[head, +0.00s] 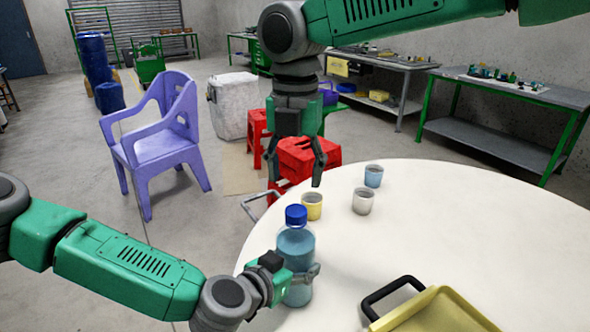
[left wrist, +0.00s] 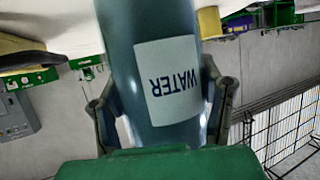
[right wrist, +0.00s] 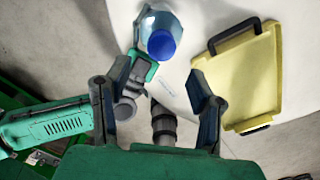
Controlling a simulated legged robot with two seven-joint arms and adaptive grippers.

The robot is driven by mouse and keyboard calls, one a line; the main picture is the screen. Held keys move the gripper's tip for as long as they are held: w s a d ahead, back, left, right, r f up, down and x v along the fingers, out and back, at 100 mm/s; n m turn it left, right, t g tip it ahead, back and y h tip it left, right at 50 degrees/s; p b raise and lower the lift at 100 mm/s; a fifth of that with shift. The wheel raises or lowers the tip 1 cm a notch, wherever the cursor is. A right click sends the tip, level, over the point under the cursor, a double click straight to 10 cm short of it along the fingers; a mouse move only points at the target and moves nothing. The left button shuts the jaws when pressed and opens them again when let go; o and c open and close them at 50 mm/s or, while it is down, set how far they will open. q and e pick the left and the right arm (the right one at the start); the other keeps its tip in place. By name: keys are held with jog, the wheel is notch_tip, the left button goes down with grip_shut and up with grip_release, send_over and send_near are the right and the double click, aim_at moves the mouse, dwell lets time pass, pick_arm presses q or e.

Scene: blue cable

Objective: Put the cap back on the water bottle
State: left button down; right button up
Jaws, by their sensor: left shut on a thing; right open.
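The water bottle (head: 296,252) stands upright near the left edge of the round white table. Its blue cap (head: 296,214) sits on its top; I cannot tell whether it is screwed tight. My left gripper (head: 306,278) is shut around the bottle's body; the left wrist view shows the bottle's WATER label (left wrist: 174,82) between its fingers. My right gripper (head: 296,183) is open and empty above the cap, fingers pointing down. In the right wrist view, the blue cap (right wrist: 161,44) shows beyond the right gripper's open fingers (right wrist: 157,95).
A yellow tray (head: 435,310) with black handles lies at the table's front right. A yellow cup (head: 312,207), a white cup (head: 363,202) and a blue cup (head: 373,177) stand behind the bottle. The table's right side is clear. A purple chair (head: 160,140) stands on the floor.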

aim_at(294, 209)
jog(key=shift+n, duration=0.4)
jog(key=shift+f, duration=4)
grip_shut()
jog(key=m, duration=1)
jog(key=shift+m, duration=0.3)
jog(key=m, duration=1)
jog(key=shift+a, duration=0.1)
